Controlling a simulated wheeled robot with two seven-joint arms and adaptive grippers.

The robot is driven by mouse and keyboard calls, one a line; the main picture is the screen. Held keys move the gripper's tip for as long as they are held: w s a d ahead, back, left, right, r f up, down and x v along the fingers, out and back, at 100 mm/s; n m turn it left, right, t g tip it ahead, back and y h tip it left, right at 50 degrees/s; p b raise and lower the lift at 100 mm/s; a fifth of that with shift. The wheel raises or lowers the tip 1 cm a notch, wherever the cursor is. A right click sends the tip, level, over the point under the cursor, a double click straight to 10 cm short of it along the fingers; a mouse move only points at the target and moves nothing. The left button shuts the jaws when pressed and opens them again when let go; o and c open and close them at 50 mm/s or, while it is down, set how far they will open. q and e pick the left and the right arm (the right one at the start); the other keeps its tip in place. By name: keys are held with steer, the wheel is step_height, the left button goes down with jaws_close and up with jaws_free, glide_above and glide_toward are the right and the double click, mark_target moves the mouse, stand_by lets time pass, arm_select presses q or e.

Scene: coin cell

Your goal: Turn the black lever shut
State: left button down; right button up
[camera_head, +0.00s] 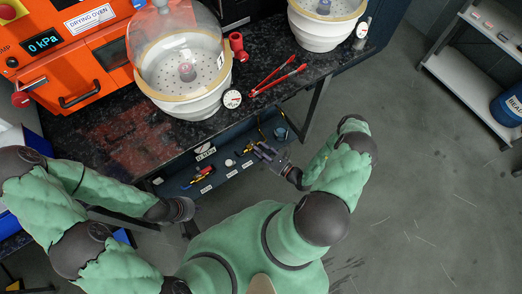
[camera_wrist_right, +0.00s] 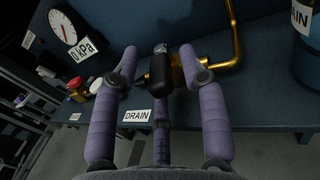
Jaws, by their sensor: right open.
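The black lever (camera_wrist_right: 159,70) shows in the right wrist view, on a brass valve and pipe (camera_wrist_right: 192,70) above the white DRAIN label (camera_wrist_right: 137,116). It points toward the camera. My right gripper (camera_wrist_right: 157,55) is open, with purple fingers on both sides of the lever and a third finger below it. I cannot tell whether any finger touches it. In the head view my right gripper (camera_head: 268,152) reaches over the low blue shelf below the table. My left gripper (camera_head: 186,208) is at the shelf's left end; its fingers cannot be made out.
A dial gauge with a kPa label (camera_wrist_right: 62,27) and a red knob (camera_wrist_right: 75,84) stand left of the lever. A blue container (camera_wrist_right: 308,55) is at the right. Above, the dark table (camera_head: 110,135) holds an orange drying oven (camera_head: 75,60) and a glass desiccator (camera_head: 185,75).

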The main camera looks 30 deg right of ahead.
steer(key=shift+c, duration=0.3)
jaws_close()
steer(key=shift+s+a+r+m+t+h+p, duration=0.15)
steer(key=shift+a+m+t+h+p, duration=0.3)
steer(key=shift+m+h+p, duration=0.55)
steer(key=shift+a+m+t+h, duration=0.2)
steer(key=shift+m+h, duration=0.2)
steer(key=shift+h, duration=0.5)
steer(key=shift+a+m+t+h, duration=0.15)
steer(key=shift+m+h, duration=0.25)
steer(key=shift+h, duration=0.5)
steer(key=shift+o, duration=0.3)
jaws_free()
